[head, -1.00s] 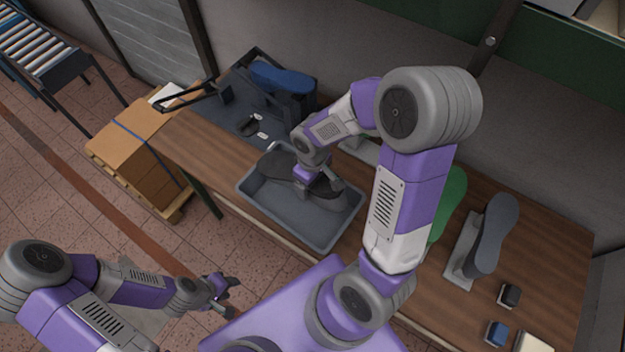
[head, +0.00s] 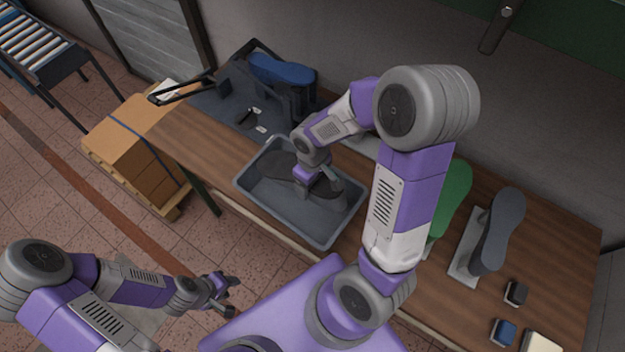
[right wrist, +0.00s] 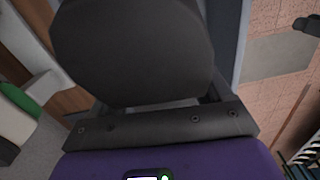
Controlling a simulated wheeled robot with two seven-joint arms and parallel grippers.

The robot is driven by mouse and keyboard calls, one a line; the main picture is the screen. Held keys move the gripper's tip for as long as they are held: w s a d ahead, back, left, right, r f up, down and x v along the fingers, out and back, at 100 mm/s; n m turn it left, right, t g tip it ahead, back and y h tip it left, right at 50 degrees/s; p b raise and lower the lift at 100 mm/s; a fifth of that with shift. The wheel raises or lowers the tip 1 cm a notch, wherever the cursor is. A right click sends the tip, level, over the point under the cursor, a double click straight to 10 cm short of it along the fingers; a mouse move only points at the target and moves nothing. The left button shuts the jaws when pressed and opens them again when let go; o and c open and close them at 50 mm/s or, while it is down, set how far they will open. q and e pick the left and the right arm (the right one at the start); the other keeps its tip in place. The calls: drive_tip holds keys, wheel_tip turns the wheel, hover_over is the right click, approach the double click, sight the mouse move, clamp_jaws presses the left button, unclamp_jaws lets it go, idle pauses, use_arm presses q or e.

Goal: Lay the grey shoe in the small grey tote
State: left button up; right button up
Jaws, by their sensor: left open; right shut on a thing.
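The dark grey shoe (head: 278,163) is in the small grey tote (head: 270,219), sole up, lying along its length. My right gripper (head: 322,190) is shut on the shoe near its right-hand end and reaches down inside the tote. In the right wrist view the shoe (right wrist: 130,50) fills the upper middle, right in front of the fingers. Whether the shoe touches the tote floor I cannot tell. My left gripper (head: 224,290) is open and empty, off the front of the table, low at the left.
A green shoe form (head: 452,195) and another grey one on a stand (head: 497,230) are at the right of the wooden table (head: 200,140). Small dark and blue blocks (head: 503,332) lie near the front right. A blue shoe (head: 283,72) lies in a dark rack behind.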

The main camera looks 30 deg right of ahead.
idle(0.3)
drive_tip(key=o, duration=1.2)
drive_tip(key=shift+o, duration=0.2)
wheel_tip(320, 180, up, 8)
drive_tip(key=shift+f+p, duration=0.15)
drive_tip(key=shift+p, duration=0.45)
